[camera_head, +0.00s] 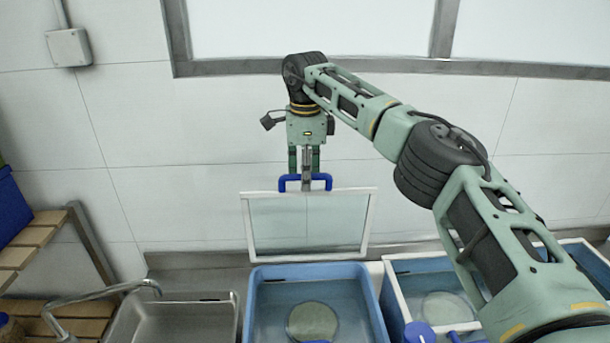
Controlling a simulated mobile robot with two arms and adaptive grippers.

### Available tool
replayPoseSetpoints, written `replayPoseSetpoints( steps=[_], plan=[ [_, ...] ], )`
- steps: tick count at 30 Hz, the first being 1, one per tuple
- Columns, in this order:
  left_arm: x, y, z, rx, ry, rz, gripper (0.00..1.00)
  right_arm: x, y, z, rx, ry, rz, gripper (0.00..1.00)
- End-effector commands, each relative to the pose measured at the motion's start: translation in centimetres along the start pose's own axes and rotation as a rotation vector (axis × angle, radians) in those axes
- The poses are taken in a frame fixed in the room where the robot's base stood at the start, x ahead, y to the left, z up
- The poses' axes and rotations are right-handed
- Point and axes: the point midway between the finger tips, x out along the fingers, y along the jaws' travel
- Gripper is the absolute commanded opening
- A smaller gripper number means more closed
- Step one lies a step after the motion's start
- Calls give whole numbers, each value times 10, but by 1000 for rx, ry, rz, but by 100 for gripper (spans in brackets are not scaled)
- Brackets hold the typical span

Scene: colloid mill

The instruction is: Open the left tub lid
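The left tub (255,305) is a blue open-topped basin in the lower middle. A pale round disc (313,322) shows inside it. Its lid (307,225), a clear panel in a white frame, stands nearly upright at the tub's back edge. The lid's blue handle (289,183) is on its upper edge. My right gripper (306,184) points down at the handle from above, with its fingers closed around the handle's middle. The arm partly covers the tub on the right (392,300). My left gripper is out of view.
A metal sink (172,325) with a curved faucet (100,292) lies left of the left tub. Wooden shelves (35,240) with a blue box (10,205) stand at the far left. A tiled wall and a framed window are close behind the lid.

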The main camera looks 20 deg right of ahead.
Motion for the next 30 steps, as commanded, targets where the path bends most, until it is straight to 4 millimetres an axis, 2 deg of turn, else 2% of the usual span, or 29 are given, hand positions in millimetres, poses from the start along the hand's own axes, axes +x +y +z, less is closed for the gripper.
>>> replayPoseSetpoints(
  steps=[5,12,16,21,30],
  plan=[
    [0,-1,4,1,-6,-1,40,-12,-1,0,2,-2,-3,32],
    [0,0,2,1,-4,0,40,-54,-2,1,2,-2,-2,32],
    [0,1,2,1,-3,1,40,-65,-2,1,1,0,1,32],
    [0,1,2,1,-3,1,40,-72,-3,0,1,0,2,32],
    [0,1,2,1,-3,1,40,-73,-2,0,0,1,2,32]
  ],
)
